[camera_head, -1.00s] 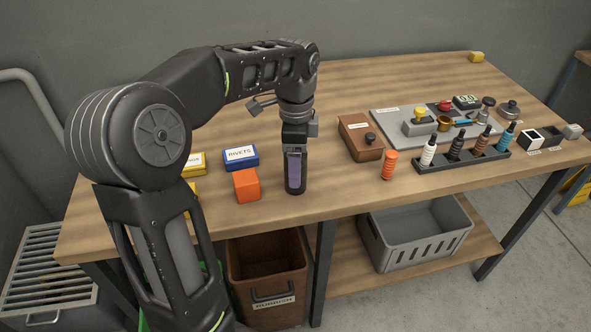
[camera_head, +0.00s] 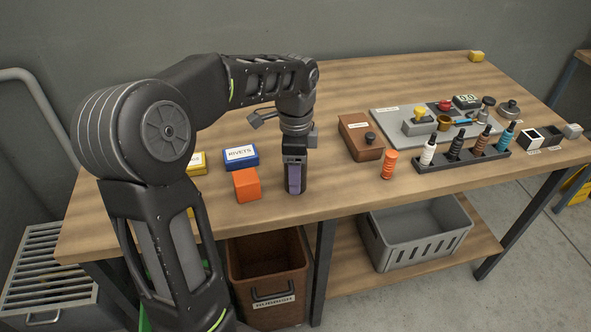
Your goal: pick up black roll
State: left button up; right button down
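A dark upright cylinder, which looks like the black roll (camera_head: 301,188), stands on the workbench (camera_head: 340,205) near its front edge. My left arm reaches in from the left, and its gripper (camera_head: 294,176) points straight down over the roll. The gripper's end overlaps the roll and hides most of it. A purple-grey strip shows at the front, and I cannot tell whether it is finger or roll. Whether the fingers are closed on the roll cannot be seen. My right gripper is not in view.
An orange cube (camera_head: 247,185) and blue rivets box (camera_head: 241,157) sit close left. An orange ribbed cylinder (camera_head: 389,164) and brown box (camera_head: 359,137) stand right. A bottle rack (camera_head: 459,157) is farther right. A brown bin (camera_head: 268,290) and grey crate (camera_head: 415,235) are below.

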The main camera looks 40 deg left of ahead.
pick_arm(q)
grip_shut()
dwell(0.4)
jog(key=shift+r, duration=0.1)
notch_tip(320, 180, up, 6)
jog(key=shift+r, duration=0.25)
notch_tip(320, 180, up, 4)
jog(key=shift+f+p, duration=0.25)
jog(key=shift+p, duration=0.85)
jog(key=shift+f, duration=0.1)
